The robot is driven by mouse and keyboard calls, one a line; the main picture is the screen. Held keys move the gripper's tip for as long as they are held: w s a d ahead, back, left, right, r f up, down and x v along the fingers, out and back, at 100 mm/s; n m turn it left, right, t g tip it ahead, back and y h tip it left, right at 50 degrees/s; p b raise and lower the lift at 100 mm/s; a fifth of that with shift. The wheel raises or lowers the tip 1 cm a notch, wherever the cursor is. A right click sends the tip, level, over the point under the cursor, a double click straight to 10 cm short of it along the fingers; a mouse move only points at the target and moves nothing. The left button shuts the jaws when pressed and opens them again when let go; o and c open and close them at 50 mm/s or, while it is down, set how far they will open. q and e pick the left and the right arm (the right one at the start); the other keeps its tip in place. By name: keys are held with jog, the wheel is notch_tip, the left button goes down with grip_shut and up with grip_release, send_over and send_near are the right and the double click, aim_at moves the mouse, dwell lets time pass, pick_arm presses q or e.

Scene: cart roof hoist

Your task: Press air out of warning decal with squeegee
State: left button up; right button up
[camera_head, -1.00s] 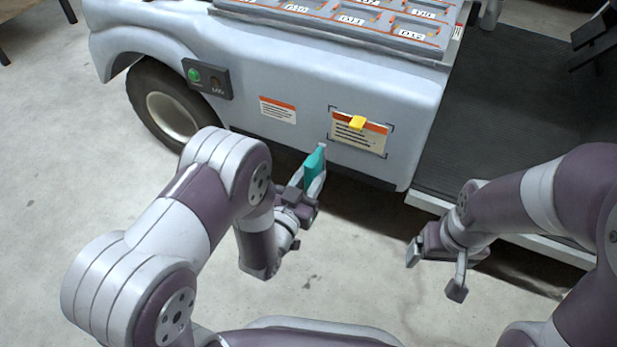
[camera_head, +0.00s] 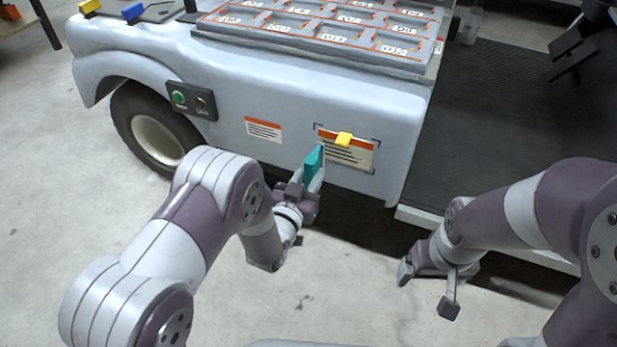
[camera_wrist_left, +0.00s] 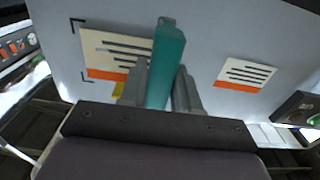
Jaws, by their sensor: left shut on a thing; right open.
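The warning decal (camera_head: 345,153) is a cream label with an orange band on the cart's side panel, inside dark corner marks. A yellow tab (camera_head: 343,139) sits at its top edge. My left gripper (camera_head: 312,178) is shut on a teal squeegee (camera_head: 314,162), just left of and below the decal. In the left wrist view the squeegee (camera_wrist_left: 166,62) stands between the fingers and overlaps the edge of the decal (camera_wrist_left: 112,50). I cannot tell whether it touches the panel. My right gripper (camera_head: 427,290) is open and empty, low and right of the decal.
A second, smaller orange-and-white label (camera_head: 263,129) is left of the decal. A switch box with a green button (camera_head: 191,101) is farther left, above the wheel (camera_head: 157,139). A tray of numbered compartments (camera_head: 322,25) lies on top. The dark cart deck (camera_head: 500,125) is at right.

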pick_arm(q)
jog(key=shift+x, duration=0.8)
jog(key=shift+d, duration=0.1)
jog(key=s+d, duration=0.2)
jog(key=d, duration=0.4)
jog(key=shift+d, duration=0.25)
dwell(0.5)
jog(key=shift+s+d, duration=0.35)
jog(key=shift+d, duration=0.45)
jog(key=shift+s+d, duration=0.3)
jog(key=shift+d, duration=0.45)
jog(key=shift+w+a+r+p, duration=0.15)
jog(key=shift+w+a, duration=0.25)
jog(key=shift+a, duration=0.55)
jog(key=shift+w+a+p, duration=0.25)
jog(key=shift+w+a, duration=0.15)
jog(key=shift+a, duration=0.6)
grip_shut()
jog(key=shift+w+a+p, duration=0.1)
jog(key=shift+w+a, duration=0.15)
jog(key=shift+a, duration=0.75)
jog(key=shift+w+a+p, duration=0.15)
jog(key=shift+w+a, duration=0.15)
jog(key=shift+a, duration=0.75)
jog(key=shift+w+a+p, duration=0.1)
jog(key=shift+w+a, duration=0.15)
jog(key=shift+a, duration=0.75)
